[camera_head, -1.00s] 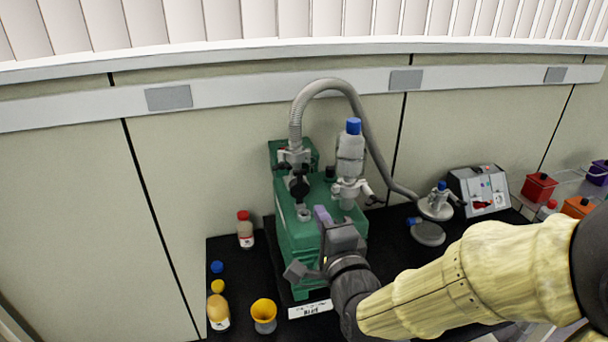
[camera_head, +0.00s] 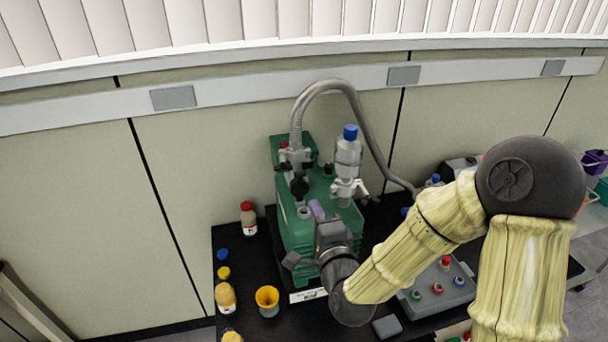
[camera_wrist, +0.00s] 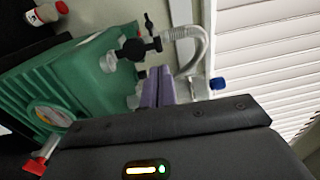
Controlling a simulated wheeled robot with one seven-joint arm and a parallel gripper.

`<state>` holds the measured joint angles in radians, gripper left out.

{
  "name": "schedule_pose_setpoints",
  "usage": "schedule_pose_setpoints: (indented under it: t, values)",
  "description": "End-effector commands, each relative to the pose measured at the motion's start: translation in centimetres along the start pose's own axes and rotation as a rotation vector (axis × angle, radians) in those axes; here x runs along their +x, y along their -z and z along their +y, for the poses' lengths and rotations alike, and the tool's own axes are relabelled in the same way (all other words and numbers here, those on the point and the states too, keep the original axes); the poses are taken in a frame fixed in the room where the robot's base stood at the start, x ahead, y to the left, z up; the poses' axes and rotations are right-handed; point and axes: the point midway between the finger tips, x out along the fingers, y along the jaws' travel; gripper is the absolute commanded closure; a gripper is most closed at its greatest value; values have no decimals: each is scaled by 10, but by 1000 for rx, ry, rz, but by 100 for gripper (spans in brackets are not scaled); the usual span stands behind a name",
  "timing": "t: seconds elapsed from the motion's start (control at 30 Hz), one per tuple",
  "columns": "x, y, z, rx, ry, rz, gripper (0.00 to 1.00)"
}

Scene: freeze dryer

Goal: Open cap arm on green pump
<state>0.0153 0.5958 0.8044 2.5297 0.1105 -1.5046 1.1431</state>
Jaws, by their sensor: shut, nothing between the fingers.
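The green pump (camera_head: 293,232) stands on the black bench; its green side and round dial also show in the wrist view (camera_wrist: 45,92). A grey hose fitting with a black valve (camera_head: 299,186) is on its top; the wrist view shows it too (camera_wrist: 138,47). A short grey port (camera_head: 304,212) sits in front of the valve. I cannot tell for sure which part is the cap arm. My gripper (camera_head: 316,209) has purple fingers, which are shut and empty, just above the pump's top, right of the port; they also show in the wrist view (camera_wrist: 158,88).
A blue-capped clear bottle (camera_head: 348,158) stands on the pump's right side, close to my fingers. The grey hose (camera_head: 335,84) arches over the back. A yellow funnel (camera_head: 268,297) and several bottles are at the left. A grey tray (camera_head: 408,306) lies at the right under my arm.

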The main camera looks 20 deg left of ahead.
Motion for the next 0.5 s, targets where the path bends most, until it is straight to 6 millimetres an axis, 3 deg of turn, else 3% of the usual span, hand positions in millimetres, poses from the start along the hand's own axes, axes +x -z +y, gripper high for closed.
schedule_pose_setpoints:
  t: [0.27,0.5]
  values:
    - [6,-2,-1,-4,-7,1,100]
    - [48,-2,-1,-4,-3,2,100]
